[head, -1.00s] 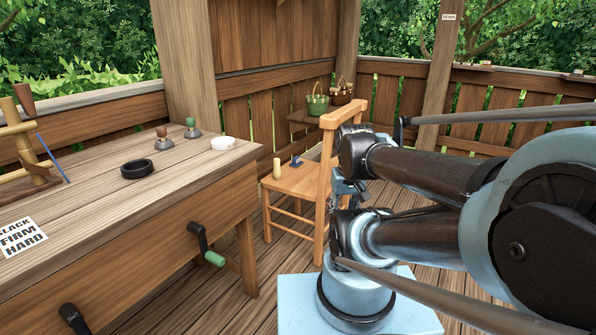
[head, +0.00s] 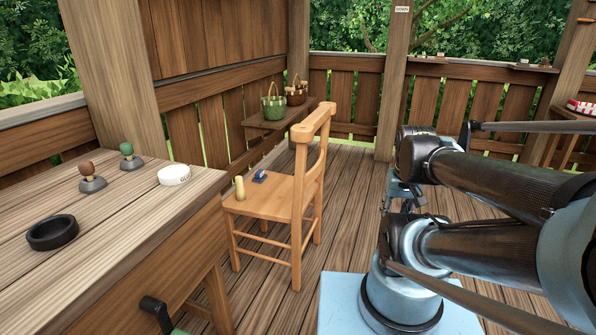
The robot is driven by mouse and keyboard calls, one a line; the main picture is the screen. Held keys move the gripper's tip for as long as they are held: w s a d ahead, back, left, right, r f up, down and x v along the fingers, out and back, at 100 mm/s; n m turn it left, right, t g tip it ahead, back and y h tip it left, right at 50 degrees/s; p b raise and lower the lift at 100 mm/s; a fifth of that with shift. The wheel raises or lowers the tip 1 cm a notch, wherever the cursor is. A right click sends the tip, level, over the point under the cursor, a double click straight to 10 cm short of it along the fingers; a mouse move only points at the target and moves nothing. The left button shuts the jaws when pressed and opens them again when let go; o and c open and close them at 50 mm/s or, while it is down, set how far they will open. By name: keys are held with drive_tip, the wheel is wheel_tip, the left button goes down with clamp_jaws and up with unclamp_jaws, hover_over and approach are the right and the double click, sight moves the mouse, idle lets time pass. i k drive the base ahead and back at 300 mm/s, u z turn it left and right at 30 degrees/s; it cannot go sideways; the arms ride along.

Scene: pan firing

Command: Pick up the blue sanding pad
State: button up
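A small blue object, which looks like the blue sanding pad (head: 259,176), lies on the seat of the wooden chair (head: 272,199). A pale upright cylinder (head: 240,188) stands beside it on the seat. The chair's backrest is on its right side in the head view. My arm is folded at the right, clear of the chair. My gripper (head: 396,196) shows only partly behind my arm links, and its fingers are too small and hidden to read.
A workbench (head: 120,235) at the left bears a black ring (head: 52,233), a white round dish (head: 174,175) and two knobbed tools. A green basket (head: 273,107) and a brown basket (head: 297,93) stand on a low shelf behind the chair. Plank floor is open between chair and fence.

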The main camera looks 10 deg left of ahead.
sight(260, 176)
drive_tip(key=z, duration=0.25)
drive_tip(key=i, duration=0.95)
drive_tip(key=u, duration=0.6)
drive_tip(key=i, duration=0.55)
drive_tip(key=u, duration=0.45)
